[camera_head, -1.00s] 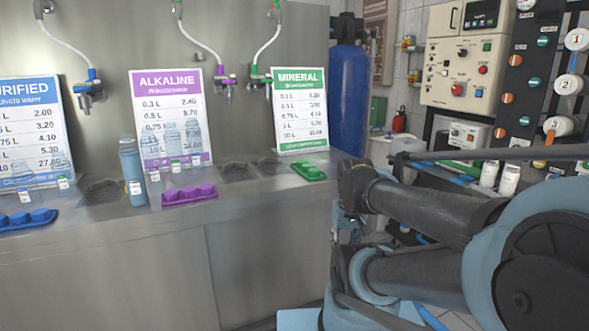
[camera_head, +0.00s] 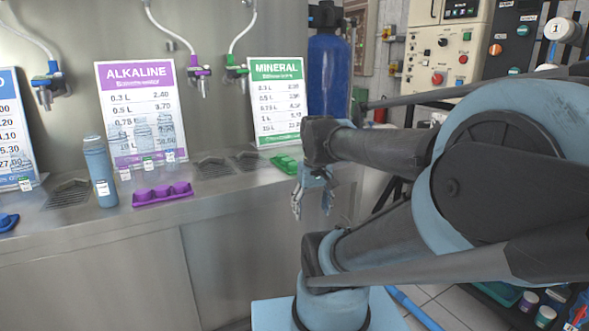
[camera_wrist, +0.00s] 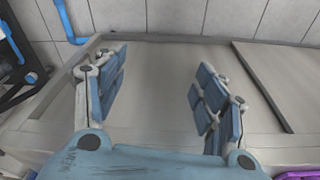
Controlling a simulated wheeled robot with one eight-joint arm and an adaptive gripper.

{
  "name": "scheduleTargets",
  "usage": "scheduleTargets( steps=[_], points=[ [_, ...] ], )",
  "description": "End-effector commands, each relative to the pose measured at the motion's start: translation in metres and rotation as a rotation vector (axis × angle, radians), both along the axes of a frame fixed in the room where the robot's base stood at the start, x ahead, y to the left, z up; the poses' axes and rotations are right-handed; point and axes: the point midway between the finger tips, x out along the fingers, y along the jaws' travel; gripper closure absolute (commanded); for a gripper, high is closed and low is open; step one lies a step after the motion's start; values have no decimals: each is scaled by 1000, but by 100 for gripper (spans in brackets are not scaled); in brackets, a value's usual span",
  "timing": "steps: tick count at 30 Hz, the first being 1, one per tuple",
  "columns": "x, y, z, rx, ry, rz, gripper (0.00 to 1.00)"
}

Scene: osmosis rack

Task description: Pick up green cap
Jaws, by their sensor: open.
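A low green tray-like piece (camera_head: 286,163) lies on the steel counter below the green Mineral sign in the head view. No separate green cap can be made out on it. My gripper (camera_head: 312,203) hangs pointing down just right of and nearer than the green piece, by the counter's right end. In the wrist view my gripper (camera_wrist: 162,75) has its two blue fingers wide apart with nothing between them. The green piece does not show in the wrist view.
A purple tray (camera_head: 162,194) and a blue bottle (camera_head: 101,172) stand on the counter to the left. Price signs, such as the Mineral sign (camera_head: 278,100), and taps (camera_head: 236,72) line the back. A blue tank (camera_head: 329,75) stands behind my arm.

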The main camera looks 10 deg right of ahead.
Motion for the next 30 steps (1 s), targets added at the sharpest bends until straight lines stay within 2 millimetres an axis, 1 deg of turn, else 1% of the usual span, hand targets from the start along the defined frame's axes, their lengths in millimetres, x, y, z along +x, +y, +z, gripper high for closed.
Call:
scheduleTargets(
  steps=[1,6,11,15,17,18,24,27,30],
  points=[
    [15,0,17,-3,7,17,35],
    [60,0,66,-13,34,85,35],
    [106,0,106,-20,61,148,35],
    [149,-1,136,-25,83,204,35],
    [167,-1,148,-27,93,227,35],
    [180,-1,156,-27,99,242,35],
    [241,-2,186,-31,130,320,35],
    [267,-2,196,-32,142,353,35],
    [286,-2,202,-32,152,379,35]
  ],
)
